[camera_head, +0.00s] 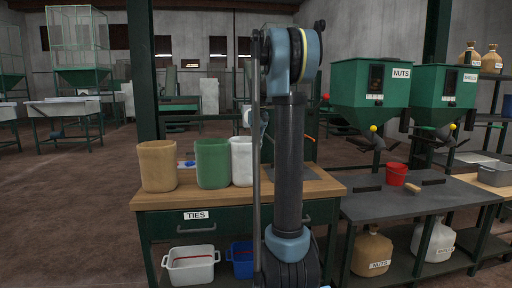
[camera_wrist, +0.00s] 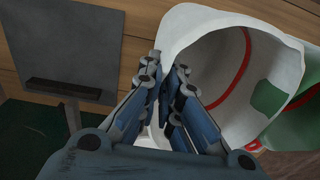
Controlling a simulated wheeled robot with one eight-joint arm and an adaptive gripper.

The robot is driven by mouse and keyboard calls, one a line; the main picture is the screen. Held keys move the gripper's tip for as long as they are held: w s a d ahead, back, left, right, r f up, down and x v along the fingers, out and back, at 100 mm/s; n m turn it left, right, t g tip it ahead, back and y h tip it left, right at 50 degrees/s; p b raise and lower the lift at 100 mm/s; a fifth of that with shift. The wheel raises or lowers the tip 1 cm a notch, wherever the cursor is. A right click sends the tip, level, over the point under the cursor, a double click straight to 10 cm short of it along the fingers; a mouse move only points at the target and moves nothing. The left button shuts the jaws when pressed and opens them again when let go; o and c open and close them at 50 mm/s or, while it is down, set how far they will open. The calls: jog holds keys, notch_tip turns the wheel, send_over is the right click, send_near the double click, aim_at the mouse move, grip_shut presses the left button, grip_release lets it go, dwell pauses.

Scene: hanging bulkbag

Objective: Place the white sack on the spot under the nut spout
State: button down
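The white sack (camera_head: 242,163) stands open-topped on the wooden bench top, at the right of a green sack, partly hidden by my arm. In the wrist view the white sack (camera_wrist: 215,70) shows its open mouth and a red band inside. My gripper (camera_wrist: 165,78) is at the left edge of its rim, a finger on each side, and looks shut on the rim, which is drawn to a corner there. The green NUTS hopper (camera_head: 371,86) has its spout (camera_head: 375,140) above the grey bench at right.
The green sack (camera_head: 213,164) and a tan sack (camera_head: 158,166) stand to the left. A red bucket (camera_head: 396,174) and a brush (camera_head: 425,182) are on the grey bench (camera_head: 400,205). The SHELLS hopper (camera_head: 444,88) is beside the NUTS hopper. Filled sacks sit below.

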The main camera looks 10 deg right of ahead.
jog(key=c, duration=1.8)
grip_release()
notch_tip(320, 180, up, 12)
jog(key=s+a+f, duration=0.1)
jog(key=s+f, duration=0.6)
jog(key=s, duration=0.4)
jog(key=s+a+f+t, duration=0.1)
jog(key=s+f, duration=0.7)
jog(key=s, duration=0.2)
jog(key=s+a+f, duration=0.1)
jog(key=s+f, duration=0.7)
jog(key=s, duration=0.3)
jog(key=shift+s+a+n, duration=0.3)
jog(key=shift+a, duration=0.1)
jog(key=shift+o, duration=0.5)
jog(key=s+f, duration=0.8)
jog(key=f, duration=0.3)
jog(key=shift+a+f+t, duration=0.3)
jog(key=shift+t, duration=0.1)
jog(key=shift+s+d+f, duration=0.1)
jog(key=shift+s, duration=0.05)
